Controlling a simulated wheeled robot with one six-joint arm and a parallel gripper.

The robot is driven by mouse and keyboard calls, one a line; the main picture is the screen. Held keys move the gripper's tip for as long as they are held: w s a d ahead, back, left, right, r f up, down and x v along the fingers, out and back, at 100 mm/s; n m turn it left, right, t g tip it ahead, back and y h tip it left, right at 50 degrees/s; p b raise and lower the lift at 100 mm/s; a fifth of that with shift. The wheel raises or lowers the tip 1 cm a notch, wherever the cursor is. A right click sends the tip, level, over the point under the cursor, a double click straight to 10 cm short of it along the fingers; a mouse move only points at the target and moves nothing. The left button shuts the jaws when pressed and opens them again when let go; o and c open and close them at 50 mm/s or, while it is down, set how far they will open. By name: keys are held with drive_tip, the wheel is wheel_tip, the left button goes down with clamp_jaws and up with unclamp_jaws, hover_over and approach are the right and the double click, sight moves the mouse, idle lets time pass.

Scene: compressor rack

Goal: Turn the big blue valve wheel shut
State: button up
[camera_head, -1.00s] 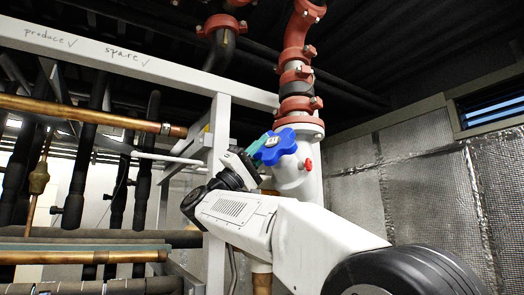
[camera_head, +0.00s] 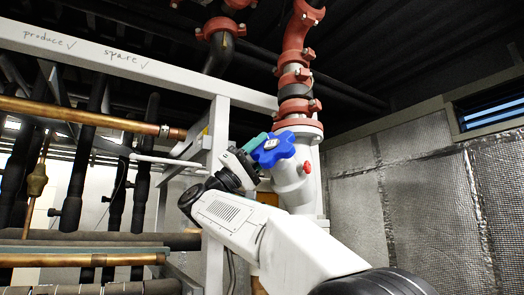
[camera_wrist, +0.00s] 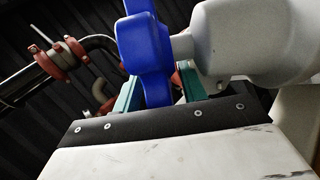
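The big blue valve wheel (camera_head: 273,150) is lobed and sits on the front of a pale grey valve body (camera_head: 297,187) below red pipe couplings. In the wrist view the blue wheel (camera_wrist: 147,42) is seen edge-on, with its stem running right into the grey body (camera_wrist: 250,40). My gripper (camera_head: 257,146) is at the wheel's left side. In the wrist view the two teal fingers of my gripper (camera_wrist: 158,88) stand on either side of one lobe, with little or no gap. They look closed on it. The fingertips are partly hidden by the wheel.
A white frame post (camera_head: 217,180) stands just left of my gripper, under a white beam (camera_head: 120,58) with handwriting. Copper and black pipes fill the left. A small red knob (camera_head: 307,167) is on the valve body's right. A foil-covered wall (camera_head: 430,185) is at right.

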drive_tip(key=shift+a, duration=0.1)
drive_tip(key=v, duration=0.7)
drive_tip(key=shift+a+f, duration=0.3)
drive_tip(key=shift+s, duration=0.1)
